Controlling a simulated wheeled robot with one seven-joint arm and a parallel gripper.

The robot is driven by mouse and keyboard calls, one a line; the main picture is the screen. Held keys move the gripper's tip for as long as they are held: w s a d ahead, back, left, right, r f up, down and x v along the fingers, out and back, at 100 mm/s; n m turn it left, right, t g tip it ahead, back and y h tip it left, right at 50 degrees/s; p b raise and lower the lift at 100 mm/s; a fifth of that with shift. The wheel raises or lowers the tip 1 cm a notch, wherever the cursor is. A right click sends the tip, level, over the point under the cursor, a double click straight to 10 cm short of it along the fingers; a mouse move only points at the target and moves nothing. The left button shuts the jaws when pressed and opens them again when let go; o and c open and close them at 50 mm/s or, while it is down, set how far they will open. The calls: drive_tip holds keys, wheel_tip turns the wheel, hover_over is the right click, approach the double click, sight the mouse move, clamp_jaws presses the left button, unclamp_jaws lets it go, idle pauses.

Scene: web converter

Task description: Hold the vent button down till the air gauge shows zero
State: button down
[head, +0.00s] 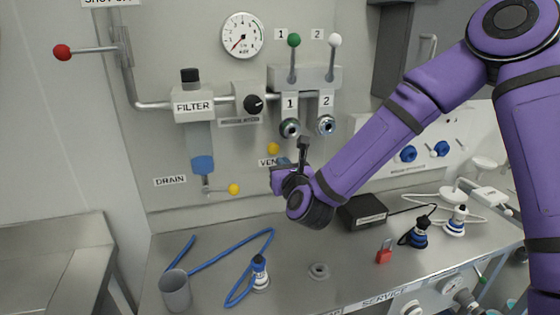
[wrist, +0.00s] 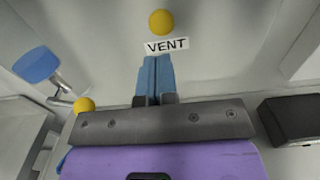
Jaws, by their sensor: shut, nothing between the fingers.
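The yellow vent button (head: 273,148) is on the wall panel just above the VENT label (head: 268,162). In the wrist view the button (wrist: 161,22) is at top centre, with the label (wrist: 167,45) between it and my fingertips. My gripper (head: 284,162) is shut and empty; its blue fingertips (wrist: 155,62) point at the panel below the label, and no contact with the button shows. In the head view they hide the label's right end. The round air gauge (head: 242,36) is higher up; its red needle points to the lower left, near the low end of the scale.
The filter (head: 194,104) and yellow drain knob (head: 234,189) are left of my gripper. Green (head: 294,41) and white (head: 334,41) levers stand above ports 1 and 2. The bench below holds a cup (head: 175,291), blue hose, black box (head: 362,212) and red padlock (head: 384,254).

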drive_tip(key=shift+v, duration=2.6)
drive_tip(key=s+d+r+n+g+h, duration=0.1)
drive_tip(key=s+d+r+n+g, duration=0.3)
drive_tip(key=d+n, duration=0.55)
drive_tip(key=s+d+r+n+g+h, duration=0.2)
drive_tip(key=s+d+r+n+g, duration=0.25)
drive_tip(key=n, duration=0.95)
drive_tip(key=s+d+r+n+g+h, duration=0.1)
drive_tip(key=s+d+r+n+g, duration=0.1)
drive_tip(key=s+d, duration=0.5)
drive_tip(key=s+d+r+n+g+h, duration=0.1)
drive_tip(key=s+d+r+n, duration=0.3)
drive_tip(key=s, duration=0.9)
drive_tip(key=d+n, duration=0.3)
drive_tip(key=shift+g, duration=0.35)
